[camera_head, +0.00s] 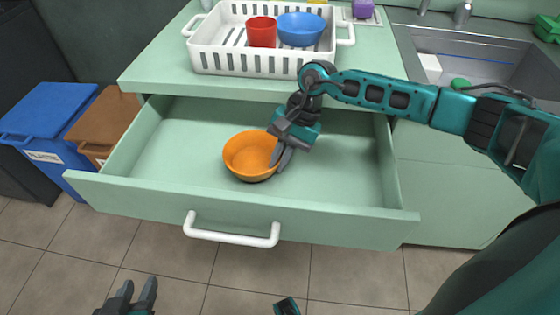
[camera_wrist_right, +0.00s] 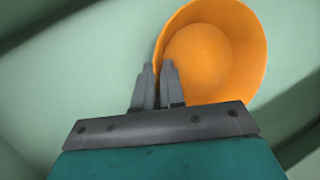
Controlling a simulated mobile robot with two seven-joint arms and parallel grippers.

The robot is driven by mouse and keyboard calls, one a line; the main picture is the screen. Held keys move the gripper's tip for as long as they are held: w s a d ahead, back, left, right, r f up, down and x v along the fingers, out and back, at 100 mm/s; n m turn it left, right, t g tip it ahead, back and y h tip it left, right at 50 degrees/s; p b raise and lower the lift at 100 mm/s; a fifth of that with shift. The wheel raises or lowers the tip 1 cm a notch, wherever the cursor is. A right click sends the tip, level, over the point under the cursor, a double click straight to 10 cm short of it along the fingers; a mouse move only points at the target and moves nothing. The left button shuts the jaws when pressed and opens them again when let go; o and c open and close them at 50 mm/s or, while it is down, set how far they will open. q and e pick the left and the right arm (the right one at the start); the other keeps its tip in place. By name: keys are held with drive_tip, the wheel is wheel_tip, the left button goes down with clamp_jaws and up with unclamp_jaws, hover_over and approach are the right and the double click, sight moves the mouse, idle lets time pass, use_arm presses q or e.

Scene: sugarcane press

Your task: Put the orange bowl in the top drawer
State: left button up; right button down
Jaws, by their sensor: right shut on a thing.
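The orange bowl (camera_head: 250,154) is upright inside the open top drawer (camera_head: 340,170), near the drawer's middle. My right gripper (camera_head: 280,160) reaches down into the drawer from the right and is shut on the bowl's right rim. In the right wrist view the bowl (camera_wrist_right: 205,50) sits at the upper right, with the fingertips (camera_wrist_right: 156,72) close together at its near rim. I cannot tell whether the bowl touches the drawer floor. My left gripper (camera_head: 140,297) is empty at the bottom left, low over the floor, with its fingers apart.
A white dish rack (camera_head: 262,63) on the counter above holds a red cup (camera_head: 262,32) and a blue bowl (camera_head: 300,28). The drawer is otherwise empty. A white handle (camera_head: 232,237) sticks out from its front. Blue (camera_head: 45,120) and brown (camera_head: 105,120) bins stand at the left; a sink is at the right.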

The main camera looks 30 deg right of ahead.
drive_tip(key=shift+f, duration=0.5)
drive_tip(key=shift+f, duration=0.15)
drive_tip(key=c, duration=1.2)
unclamp_jaws()
drive_tip(key=shift+r, duration=0.3)
drive_tip(key=p+v, duration=0.1)
drive_tip(key=v, duration=1.1)
drive_tip(key=shift+f+p, duration=0.1)
drive_tip(key=shift+p, duration=0.2)
